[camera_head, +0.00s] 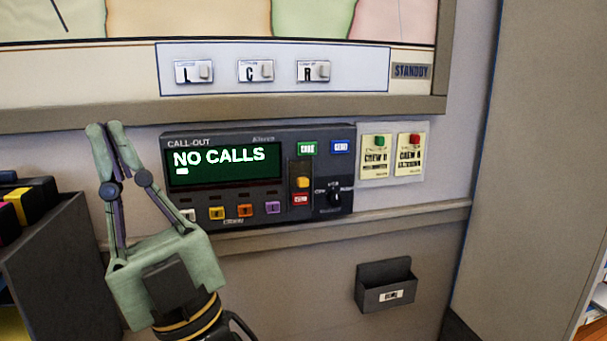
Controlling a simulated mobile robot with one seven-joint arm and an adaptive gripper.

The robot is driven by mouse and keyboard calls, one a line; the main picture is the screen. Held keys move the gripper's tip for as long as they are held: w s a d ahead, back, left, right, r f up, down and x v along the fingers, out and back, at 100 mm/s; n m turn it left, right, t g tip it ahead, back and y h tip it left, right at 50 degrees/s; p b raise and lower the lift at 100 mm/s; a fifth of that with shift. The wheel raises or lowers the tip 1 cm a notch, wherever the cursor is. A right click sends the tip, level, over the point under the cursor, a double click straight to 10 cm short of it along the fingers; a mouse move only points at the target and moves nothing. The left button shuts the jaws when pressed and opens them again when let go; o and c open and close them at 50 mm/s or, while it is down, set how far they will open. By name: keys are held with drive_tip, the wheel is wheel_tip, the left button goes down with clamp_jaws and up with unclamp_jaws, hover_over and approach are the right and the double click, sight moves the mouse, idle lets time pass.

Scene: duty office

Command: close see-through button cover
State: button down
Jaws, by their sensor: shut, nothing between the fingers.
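The dark call-out unit (262,218) is mounted on the wall, its green screen (227,168) reading "NO CALLS". Its right part has a green button (307,148), a blue button (341,146), a yellow button (302,182) above a red label (300,199), and a black knob (335,198). A see-through cover is too faint to make out, so I cannot tell which button it belongs to or its position. My gripper (105,128) is shut and empty, pointing up, in the picture left of the unit and apart from its buttons.
Two cream cards (377,160) with green and red buttons are right of the unit. A panel with L, C and R switches (275,86) is above. A ledge (400,217) runs below, with a dark wall holder (385,287) under it. A dark rack (50,260) stands left.

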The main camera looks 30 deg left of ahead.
drive_tip(key=w+a+f+m+t+h+b, duration=0.1)
drive_tip(key=w+m+t+h, duration=0.2)
drive_tip(key=w+m+t, duration=0.5)
drive_tip(key=w+a+f+m+t+h, duration=0.1)
drive_tip(key=w+f+m+t+h, duration=0.15)
drive_tip(key=w+m+t, duration=0.55)
drive_tip(key=w+d+f+m+t+h+b, duration=0.1)
drive_tip(key=w+d+f+t+h, duration=0.25)
drive_tip(key=w+h, duration=0.2)
drive_tip(key=w+d+f+m+t+h, duration=0.2)
drive_tip(key=w+d+f+h, duration=0.15)
drive_tip(key=w, duration=0.35)
wheel_tip(320, 180, up, 3)
drive_tip(key=p, duration=0.3)
hover_over(302, 175)
drive_tip(key=s+d, duration=0.2)
drive_tip(key=d, duration=0.1)
drive_tip(key=shift+a+r+h, duration=0.1)
drive_tip(key=shift+r+h, duration=0.1)
drive_tip(key=shift+h, duration=0.15)
wheel_tip(302, 175, down, 3)
drive_tip(key=shift+s, duration=0.1)
drive_tip(key=shift+d+f, duration=0.2)
drive_tip(key=shift+f, duration=0.45)
wheel_tip(302, 175, down, 7)
drive_tip(key=b, duration=0.4)
drive_tip(key=shift+r, duration=0.15)
